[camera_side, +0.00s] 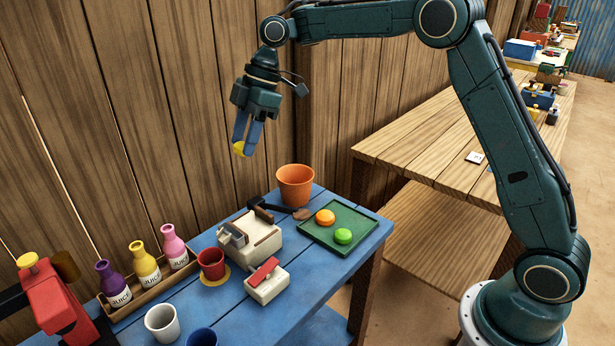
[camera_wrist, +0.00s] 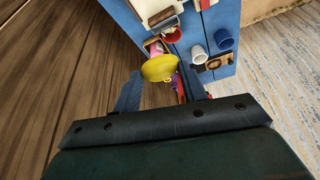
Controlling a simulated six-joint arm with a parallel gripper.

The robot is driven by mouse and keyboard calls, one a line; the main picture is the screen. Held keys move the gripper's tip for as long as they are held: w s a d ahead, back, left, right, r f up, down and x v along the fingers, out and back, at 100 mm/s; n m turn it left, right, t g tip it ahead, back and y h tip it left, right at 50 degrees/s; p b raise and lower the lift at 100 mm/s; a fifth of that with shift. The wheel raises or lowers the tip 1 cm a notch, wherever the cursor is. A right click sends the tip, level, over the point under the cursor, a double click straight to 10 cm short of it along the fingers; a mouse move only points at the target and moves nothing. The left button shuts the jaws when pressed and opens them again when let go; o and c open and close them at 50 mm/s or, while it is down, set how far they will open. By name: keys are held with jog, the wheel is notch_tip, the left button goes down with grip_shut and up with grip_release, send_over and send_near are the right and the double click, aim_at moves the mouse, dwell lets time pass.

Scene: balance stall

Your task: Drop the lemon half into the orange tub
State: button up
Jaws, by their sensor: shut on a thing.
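My gripper (camera_side: 243,146) is raised high over the blue table, to the left of the orange tub in the side view. It is shut on the yellow lemon half (camera_side: 239,149), held at the fingertips. The lemon half also shows between the fingers in the wrist view (camera_wrist: 160,68). The orange tub (camera_side: 295,186) stands upright at the back of the table, lower than my gripper. Its inside is only partly seen. I cannot make out the tub in the wrist view.
A green tray (camera_side: 352,238) holds an orange fruit half (camera_side: 325,217) and a green one (camera_side: 343,236). A dark-handled tool (camera_side: 275,207) lies beside the tub. A beige device (camera_side: 250,238), a red cup (camera_side: 211,264) and several juice bottles (camera_side: 144,262) stand to the left. The plank wall (camera_side: 200,120) is close behind.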

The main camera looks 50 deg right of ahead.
dwell(0.5)
jog(key=w+d+f+m+t, duration=0.1)
jog(key=w+d+f+m, duration=0.15)
jog(key=d, duration=0.25)
jog(key=w+d+f+m+t, duration=0.1)
jog(key=w+d+f+m, duration=0.1)
jog(key=d+f+m, duration=0.3)
jog(key=m+h, duration=0.2)
send_over(295, 187)
jog(key=w+d, duration=0.3)
jog(key=d, duration=0.3)
notch_tip(295, 187, down, 4)
jog(key=shift+s+n+t, duration=0.1)
jog(key=shift+n+t, duration=0.15)
jog(key=shift+t, duration=0.05)
jog(key=shift+f, duration=2.95)
jog(key=o, duration=1.1)
